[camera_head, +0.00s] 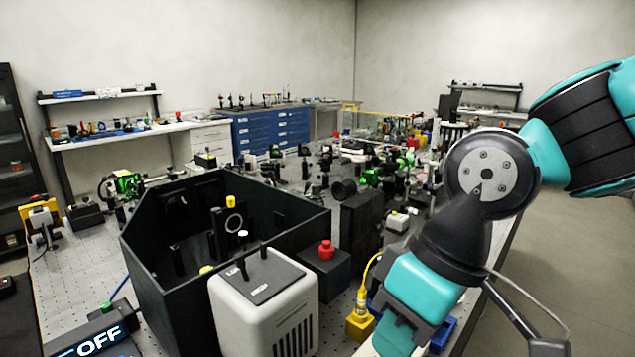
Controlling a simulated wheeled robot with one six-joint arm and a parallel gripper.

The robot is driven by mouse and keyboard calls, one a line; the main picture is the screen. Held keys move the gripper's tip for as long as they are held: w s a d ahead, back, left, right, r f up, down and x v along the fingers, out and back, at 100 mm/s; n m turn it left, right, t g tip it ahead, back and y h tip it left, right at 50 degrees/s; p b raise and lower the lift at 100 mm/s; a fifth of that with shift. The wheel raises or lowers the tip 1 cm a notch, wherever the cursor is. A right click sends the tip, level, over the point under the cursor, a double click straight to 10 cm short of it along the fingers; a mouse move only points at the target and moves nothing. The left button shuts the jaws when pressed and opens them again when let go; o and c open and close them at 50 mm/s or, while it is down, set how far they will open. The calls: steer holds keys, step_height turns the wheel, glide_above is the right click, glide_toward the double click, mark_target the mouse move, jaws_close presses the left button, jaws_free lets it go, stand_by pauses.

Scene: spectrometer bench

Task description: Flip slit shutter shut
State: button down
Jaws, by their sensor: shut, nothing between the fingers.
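A grey-white housing (262,315) stands in the front middle, with vents on its front. Its top is a dark plate (262,282) with small pale labels, and two short upright posts rise by its back edge. Behind it is a large open-topped black box (160,290) with optics inside. A small dark block with a red knob (326,250) stands just right of the housing. I cannot tell which part is the slit shutter or how it is set. My teal arm reaches down from the right; its end runs out at the bottom edge, so my gripper's fingers are not seen.
A yellow connector with a cable (360,318) stands between the housing and my arm. A dark unit reading "OFF" (98,341) is at the bottom left. Many optical mounts crowd the bench behind the black box. Bare perforated bench (75,275) shows at left.

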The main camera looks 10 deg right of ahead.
mark_target(306, 189)
steer(key=w+d+r+m+t+p, duration=0.2)
steer(key=w+d+m, duration=0.1)
steer(key=w, duration=0.9)
steer(key=w+d+r+m+t+p, duration=0.2)
steer(key=w+d+m, duration=0.1)
steer(key=w, duration=1)
steer(key=w+d+r+m+t+p, duration=0.2)
steer(key=w+d+m, duration=0.1)
steer(key=w, duration=0.9)
steer(key=shift+w+d+m+t+h+p, duration=0.2)
steer(key=shift+d+m+t+h+p, duration=0.15)
steer(key=shift+d, duration=0.45)
steer(key=w+a+f+p, duration=0.2)
steer(key=w+a+f, duration=0.1)
steer(key=w+a+f+p, duration=0.3)
steer(key=shift+w+a+f, duration=0.1)
steer(key=shift+w+f, duration=0.2)
steer(key=shift+w, duration=0.1)
steer(key=shift+w+a+f+p, duration=0.1)
steer(key=shift+w+a+p, duration=0.1)
steer(key=shift+a+p, duration=0.15)
steer(key=shift+w+r+p, duration=0.1)
steer(key=shift+r+p, duration=0.1)
steer(key=shift+p, duration=0.2)
